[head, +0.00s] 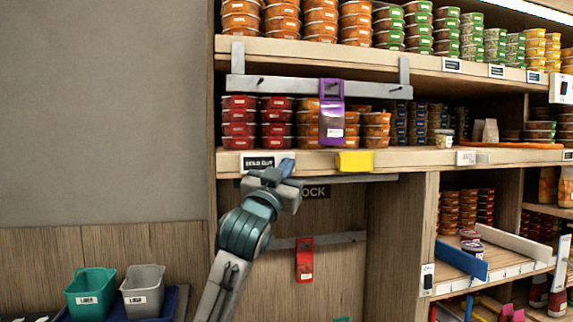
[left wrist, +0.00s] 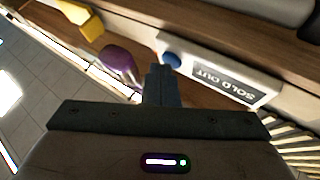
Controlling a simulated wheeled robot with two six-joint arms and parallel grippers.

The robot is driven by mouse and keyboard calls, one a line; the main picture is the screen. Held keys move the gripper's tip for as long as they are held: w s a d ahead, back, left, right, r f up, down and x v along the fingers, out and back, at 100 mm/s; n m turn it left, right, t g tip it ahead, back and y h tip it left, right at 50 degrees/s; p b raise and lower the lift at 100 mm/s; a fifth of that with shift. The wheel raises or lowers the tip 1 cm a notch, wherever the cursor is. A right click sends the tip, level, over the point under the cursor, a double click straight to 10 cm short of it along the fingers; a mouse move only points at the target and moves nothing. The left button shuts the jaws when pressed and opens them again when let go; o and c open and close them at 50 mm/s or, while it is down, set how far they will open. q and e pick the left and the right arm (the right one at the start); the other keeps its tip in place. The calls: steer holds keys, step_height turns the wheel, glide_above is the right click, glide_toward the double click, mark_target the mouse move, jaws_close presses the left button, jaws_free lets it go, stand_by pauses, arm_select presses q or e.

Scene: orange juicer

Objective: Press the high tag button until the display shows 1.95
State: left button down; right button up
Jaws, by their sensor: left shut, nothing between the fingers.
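The high tag is a white panel (head: 249,166) on the front edge of the middle shelf. Its dark display reads SOLD OUT and shows upside down in the left wrist view (left wrist: 208,77). The tag's round blue button (left wrist: 172,60) sits beside the display; in the head view it is a blue patch (head: 287,166) partly hidden by my gripper. My left gripper (head: 275,175) is shut and empty, just in front of and below the button. In the left wrist view the closed fingertips (left wrist: 160,72) point close to the button; I cannot tell whether they touch. My right gripper is not in view.
A purple holder (head: 331,112) hangs from a grey rail right of the tag. A yellow block (head: 355,161) sits on the same shelf edge. A red holder (head: 304,259) hangs below. Teal (head: 91,293) and grey (head: 143,290) bins stand at lower left. Stacked tubs fill the shelves.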

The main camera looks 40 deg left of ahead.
arm_select(q)
steer(key=shift+a, duration=0.15)
stand_by(0.5)
steer(key=shift+s+d, duration=0.45)
steer(key=shift+d, duration=0.2)
steer(key=s+d+p, duration=0.2)
steer(key=s+d, duration=0.1)
steer(key=shift+s+d, duration=0.15)
steer(key=shift+d, duration=0.25)
stand_by(0.5)
